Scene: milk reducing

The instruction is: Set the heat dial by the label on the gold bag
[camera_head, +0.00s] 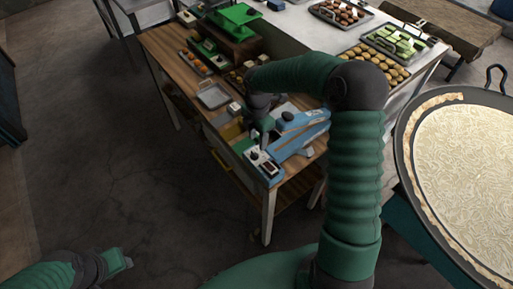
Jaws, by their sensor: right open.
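A blue machine (298,137) sits near the front corner of the wooden table. Its white control panel (262,162) faces up at the near end, with small dark round and square features; the dial's setting is too small to read. My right gripper (264,140) points down just behind the panel, its fingers open and small in view; I cannot tell whether they touch the dial. A dull gold patch (233,130) left of the gripper may be the gold bag; no label is readable. My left gripper (122,262) is low at the left, away from the table, its jaw state unclear.
A grey tray (213,97) lies on the wooden table (163,43), with a green scale-like device (236,18) behind. Trays of food stand at the back right. A large pan (480,175) of pale food is at the right. The floor at left is clear.

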